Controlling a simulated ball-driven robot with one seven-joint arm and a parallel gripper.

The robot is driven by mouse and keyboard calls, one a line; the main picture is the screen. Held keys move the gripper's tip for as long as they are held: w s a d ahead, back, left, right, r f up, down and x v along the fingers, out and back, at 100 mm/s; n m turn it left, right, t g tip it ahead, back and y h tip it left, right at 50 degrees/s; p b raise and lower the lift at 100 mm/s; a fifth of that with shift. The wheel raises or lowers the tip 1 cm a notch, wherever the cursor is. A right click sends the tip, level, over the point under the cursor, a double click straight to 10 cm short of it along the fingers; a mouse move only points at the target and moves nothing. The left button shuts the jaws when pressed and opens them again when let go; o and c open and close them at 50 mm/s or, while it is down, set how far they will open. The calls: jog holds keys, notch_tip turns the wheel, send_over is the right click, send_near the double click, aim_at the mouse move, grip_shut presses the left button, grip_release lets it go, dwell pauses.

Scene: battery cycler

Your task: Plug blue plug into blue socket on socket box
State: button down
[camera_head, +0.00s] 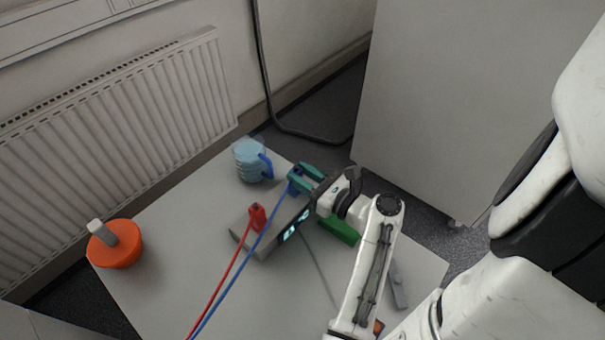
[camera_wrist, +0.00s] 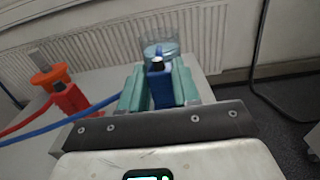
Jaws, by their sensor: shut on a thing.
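The blue plug (camera_wrist: 160,84) is between the green fingers of my gripper (camera_wrist: 160,92), which is shut on it. In the head view the blue plug (camera_head: 295,182) shows at the tips of my gripper (camera_head: 300,178), with a blue cable running down to the left. The socket box (camera_head: 255,240) is a grey box on the table with a lit display on its side. A red plug (camera_head: 256,214) stands upright at its left end and also shows in the wrist view (camera_wrist: 70,98).
A light blue cup-like container (camera_head: 250,162) with a blue handle stands behind the box. An orange round object with a grey peg (camera_head: 118,245) is at the table's left. A green block (camera_head: 338,229) and a grey tool (camera_head: 399,285) lie to the right. The table's front left is mostly clear.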

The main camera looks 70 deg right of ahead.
jog(key=shift+f, duration=0.15)
jog(key=c, duration=0.7)
grip_release()
jog(key=shift+c, duration=0.2)
jog(key=b+v, duration=0.1)
jog(key=v, duration=0.9)
jog(key=shift+s+a, duration=0.1)
jog(key=shift+s, duration=0.3)
